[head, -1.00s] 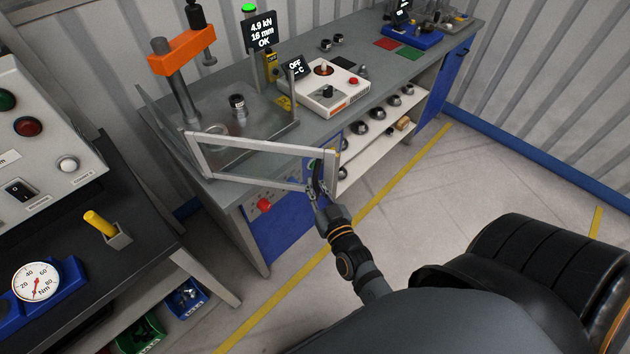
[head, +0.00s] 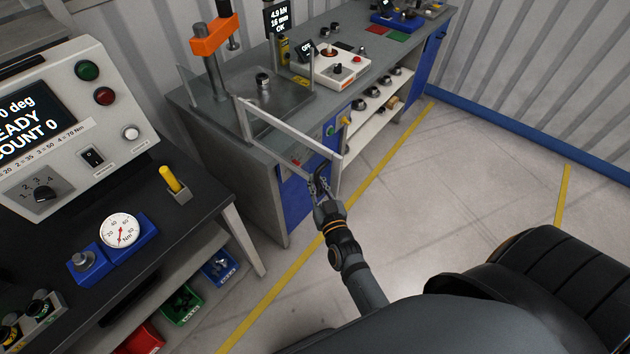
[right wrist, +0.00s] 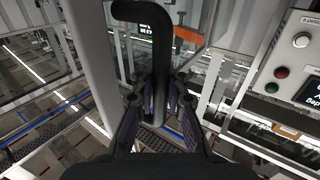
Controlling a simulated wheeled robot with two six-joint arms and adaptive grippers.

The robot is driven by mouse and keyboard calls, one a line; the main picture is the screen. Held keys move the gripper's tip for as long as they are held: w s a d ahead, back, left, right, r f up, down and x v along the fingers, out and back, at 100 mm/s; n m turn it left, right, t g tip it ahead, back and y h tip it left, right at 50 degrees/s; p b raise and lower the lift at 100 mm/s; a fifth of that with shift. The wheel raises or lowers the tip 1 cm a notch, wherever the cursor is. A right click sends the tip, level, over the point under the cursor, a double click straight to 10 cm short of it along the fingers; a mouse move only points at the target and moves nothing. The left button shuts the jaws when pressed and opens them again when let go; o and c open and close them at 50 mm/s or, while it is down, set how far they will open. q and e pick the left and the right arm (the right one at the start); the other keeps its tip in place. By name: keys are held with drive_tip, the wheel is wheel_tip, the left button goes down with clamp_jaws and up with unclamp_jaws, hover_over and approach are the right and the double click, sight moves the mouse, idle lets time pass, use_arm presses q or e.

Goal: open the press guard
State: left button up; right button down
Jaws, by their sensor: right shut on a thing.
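The press (head: 215,38), with its orange crosshead and grey column, stands on the grey bench at the upper middle of the head view. Its guard (head: 290,131), a light metal frame with a clear pane, is swung out from the press and juts past the bench's front edge. My right gripper (head: 320,194) is shut on the guard's dark handle (head: 318,177) at the free end. The right wrist view shows the black bent handle (right wrist: 158,55) between the fingers (right wrist: 155,103). My left gripper is out of view.
A dark bench with a control box (head: 70,115) and a blue-based gauge (head: 120,232) stands at the left. A white heater unit (head: 338,68) sits right of the press. The floor (head: 450,190) in front of the grey bench is clear.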

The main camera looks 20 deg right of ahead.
drive_tip(key=shift+s+f, duration=0.2)
drive_tip(key=shift+f, duration=0.15)
drive_tip(key=c, duration=1.7)
unclamp_jaws()
drive_tip(key=o, duration=0.4)
drive_tip(key=shift+s+d+r, duration=0.2)
drive_tip(key=shift+s+r, duration=0.05)
drive_tip(key=shift+c, duration=0.2)
